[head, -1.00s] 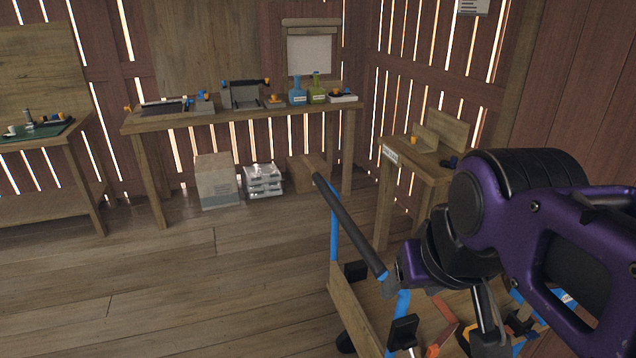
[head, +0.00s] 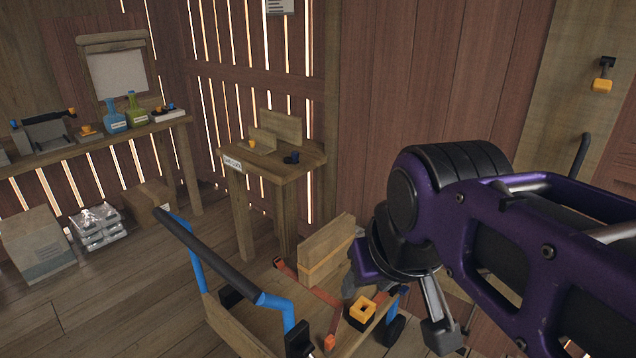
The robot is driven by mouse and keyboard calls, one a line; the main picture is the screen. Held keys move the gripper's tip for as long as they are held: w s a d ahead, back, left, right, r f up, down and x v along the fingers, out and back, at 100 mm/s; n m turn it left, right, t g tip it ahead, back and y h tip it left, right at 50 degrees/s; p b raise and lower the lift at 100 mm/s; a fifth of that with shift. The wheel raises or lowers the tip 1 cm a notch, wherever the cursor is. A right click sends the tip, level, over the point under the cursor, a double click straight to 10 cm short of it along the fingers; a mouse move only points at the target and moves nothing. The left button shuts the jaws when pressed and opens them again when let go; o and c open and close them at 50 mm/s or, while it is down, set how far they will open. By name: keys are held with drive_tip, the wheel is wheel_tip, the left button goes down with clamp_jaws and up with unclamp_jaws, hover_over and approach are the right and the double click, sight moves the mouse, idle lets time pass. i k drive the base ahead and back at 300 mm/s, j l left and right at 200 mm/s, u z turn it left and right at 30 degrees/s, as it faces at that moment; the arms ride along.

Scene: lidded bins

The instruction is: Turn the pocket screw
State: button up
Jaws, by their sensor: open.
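My gripper (head: 437,318) shows only in part below my purple arm, at the lower centre right. A silver bar with a dark grey block at its end hangs down there, with nothing visibly held in it. It is to the right of a wheeled cart (head: 238,318) with a blue-and-black handle. A wooden board piece (head: 327,250) stands upright on the cart. An orange square piece on a black base (head: 362,310) sits at the cart's near right. No screw can be made out; my arm hides part of the cart.
A small wooden table (head: 300,165) with a label stands behind the cart. Floor is free at lower left. A wall panel is at right.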

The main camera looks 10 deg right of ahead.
sight(403, 289)
drive_tip(key=k+j+z, duration=0.1)
drive_tip(key=z, duration=0.35)
drive_tip(key=k+z, duration=0.15)
drive_tip(key=z, duration=0.3)
drive_tip(key=i, duration=0.25)
drive_tip(key=k+l+u, duration=0.15)
drive_tip(key=l, duration=0.15)
drive_tip(key=i, duration=0.05)
